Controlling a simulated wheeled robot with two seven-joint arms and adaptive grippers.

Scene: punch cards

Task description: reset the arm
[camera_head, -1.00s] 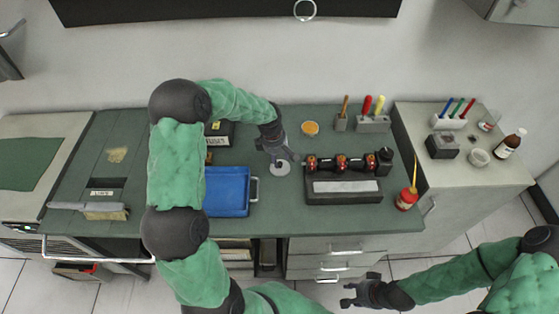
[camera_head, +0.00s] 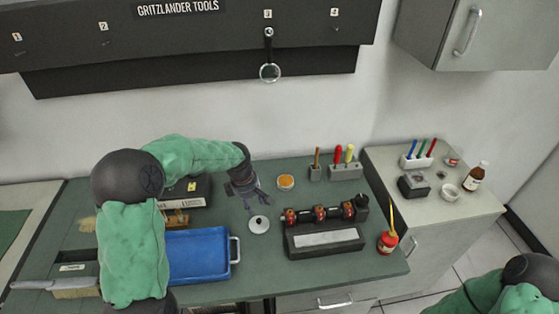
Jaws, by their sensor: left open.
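My left arm, in a green sleeve with dark joints, comes in from the left and reaches over the workbench (camera_head: 215,292). My left gripper (camera_head: 256,201) is open and empty, just behind a small white round disc with a knob (camera_head: 259,225) on the bench. I cannot tell how high it is above the bench. Part of my right arm shows at the lower right corner; its gripper is out of view.
A blue tray (camera_head: 197,255) lies left of the disc, partly behind my arm. A dark rack with red-black rollers (camera_head: 322,237), a red oil can (camera_head: 388,242) and tool holders (camera_head: 345,171) stand to the right. A magnifier (camera_head: 269,72) hangs on the wall board.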

